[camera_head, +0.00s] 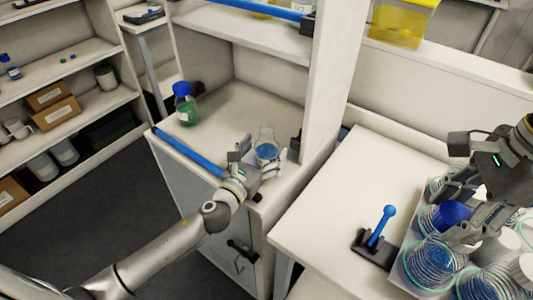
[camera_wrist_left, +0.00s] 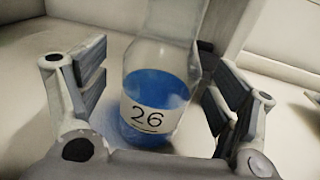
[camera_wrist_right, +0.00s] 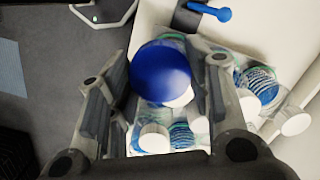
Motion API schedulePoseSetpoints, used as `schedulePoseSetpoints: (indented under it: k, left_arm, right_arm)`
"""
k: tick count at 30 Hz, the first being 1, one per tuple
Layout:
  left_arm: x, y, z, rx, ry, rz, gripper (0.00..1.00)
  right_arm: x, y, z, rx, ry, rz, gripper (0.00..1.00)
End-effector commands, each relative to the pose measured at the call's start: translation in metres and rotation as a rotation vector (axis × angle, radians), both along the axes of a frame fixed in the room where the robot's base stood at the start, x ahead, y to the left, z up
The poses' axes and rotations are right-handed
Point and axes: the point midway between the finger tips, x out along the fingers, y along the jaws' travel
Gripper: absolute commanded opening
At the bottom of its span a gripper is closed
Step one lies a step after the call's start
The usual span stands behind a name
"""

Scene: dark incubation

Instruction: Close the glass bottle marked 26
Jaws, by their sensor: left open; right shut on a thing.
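The glass bottle marked 26 (camera_wrist_left: 150,112) holds blue liquid and stands upright. It also shows in the head view (camera_head: 266,151) on the cabinet shelf, with no cap visible on its clear neck. My left gripper (camera_wrist_left: 158,95) is open, with a finger on either side of the bottle and gaps visible. My right gripper (camera_head: 468,203) is shut on a blue cap (camera_head: 452,213), held above the bottles at the right. The blue cap (camera_wrist_right: 160,75) sits between the fingers in the right wrist view.
A green-filled bottle (camera_head: 186,108) with a blue cap stands left on the same shelf. A cabinet side wall (camera_head: 335,80) separates this shelf from the white bench (camera_head: 335,205). A black stand with a blue handle (camera_head: 383,228) and several wire-wrapped bottles (camera_head: 434,262) are on the bench.

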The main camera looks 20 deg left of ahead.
Motion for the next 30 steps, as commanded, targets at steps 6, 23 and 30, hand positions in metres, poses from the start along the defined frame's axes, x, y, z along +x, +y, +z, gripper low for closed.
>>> schedulePoseSetpoints:
  k: [6,23,30]
  left_arm:
    - [-0.0002,0.0001,0.0001,0.000,0.000,0.000,0.64]
    - [-0.0002,0.0004,0.0003,0.000,0.000,0.000,0.00]
    - [0.0002,0.0003,0.0026,0.000,-0.004,0.000,0.00]
  right_arm:
    - [0.0000,0.0000,0.0000,0.000,0.000,0.000,0.34]
    - [0.0000,0.0000,0.0000,0.000,0.000,0.000,0.34]
    - [0.0000,0.0000,0.0004,0.000,0.000,0.000,0.34]
